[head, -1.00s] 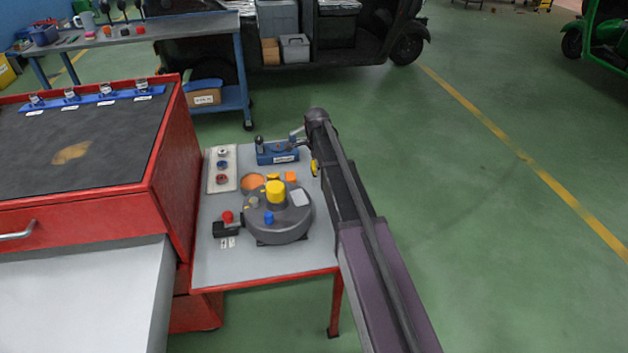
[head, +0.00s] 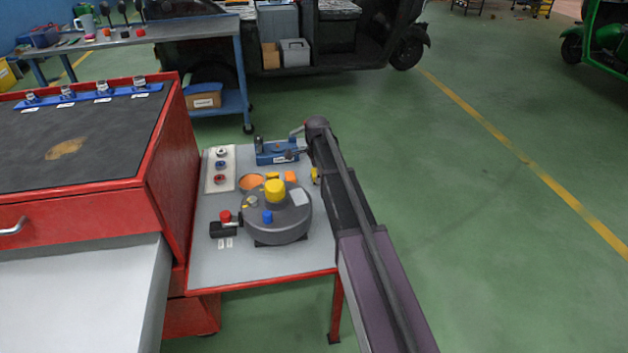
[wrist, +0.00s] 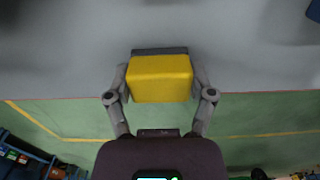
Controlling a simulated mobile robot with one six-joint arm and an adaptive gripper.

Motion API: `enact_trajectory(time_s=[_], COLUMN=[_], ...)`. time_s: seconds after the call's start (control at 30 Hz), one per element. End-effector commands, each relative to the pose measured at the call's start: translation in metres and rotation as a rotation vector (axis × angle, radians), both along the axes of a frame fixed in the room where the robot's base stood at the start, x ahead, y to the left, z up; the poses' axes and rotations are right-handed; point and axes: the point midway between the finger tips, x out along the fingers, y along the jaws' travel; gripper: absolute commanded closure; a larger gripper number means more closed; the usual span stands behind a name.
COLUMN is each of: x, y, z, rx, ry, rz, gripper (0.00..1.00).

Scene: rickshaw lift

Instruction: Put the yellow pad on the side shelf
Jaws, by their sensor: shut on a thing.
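The yellow pad (wrist: 160,80) is a small block held between the fingers of my gripper (wrist: 161,76) in the wrist view. My gripper is shut on it. In the head view only a sliver of yellow (head: 314,175) shows beside my arm, which hides most of the gripper. The side shelf (head: 213,262) is a grey top with a red edge, right of the red cabinet. The pad is near the shelf's right edge; whether it touches the top I cannot tell.
Green floor lies open at right.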

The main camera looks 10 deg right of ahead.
Motion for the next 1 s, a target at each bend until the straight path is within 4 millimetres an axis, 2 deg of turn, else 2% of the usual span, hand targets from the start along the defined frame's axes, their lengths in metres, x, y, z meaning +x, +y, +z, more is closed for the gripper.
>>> enact_trajectory(time_s=[0.57,0.6,0.67,1.0], x=[0.0,0.0,0.0,0.0], y=[-0.0005,-0.0005,-0.0005,-0.0006], z=[-0.0073,-0.0059,-0.0057,-0.0057], rx=[0.0,0.0,0.0,0.0], ry=[0.0,0.0,0.0,0.0], rz=[-0.001,-0.001,-0.001,-0.001], gripper=[0.68,0.18,0.0,0.0])
